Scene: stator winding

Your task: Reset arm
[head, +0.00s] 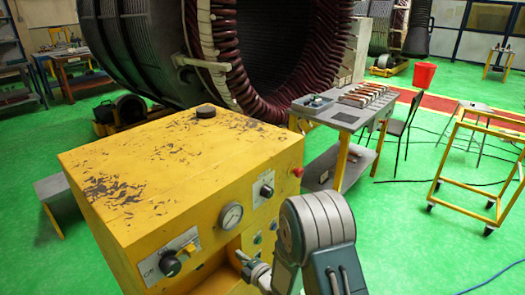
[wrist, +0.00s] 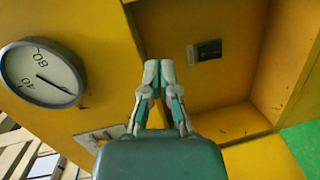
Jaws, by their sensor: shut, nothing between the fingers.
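My gripper (wrist: 159,72) is shut and empty in the wrist view, its two pale fingertips side by side. It is in front of the yellow control box, by the open recess (wrist: 225,75) in its front face. In the head view my gripper (head: 243,258) shows low in the middle, at the mouth of the recess, partly hidden by my own arm. The yellow control box (head: 170,170) has a round gauge (head: 231,216), a knob switch (head: 168,265) at lower left and another knob (head: 266,190) at upper right. Whether the fingertips touch the box I cannot tell.
A large stator (head: 225,60) stands behind the box. A grey work table (head: 345,115) with several tools is to the right, with a chair (head: 408,125) beside it. A yellow wheeled frame (head: 470,185) stands farther right. Green floor between them is open, crossed by cables.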

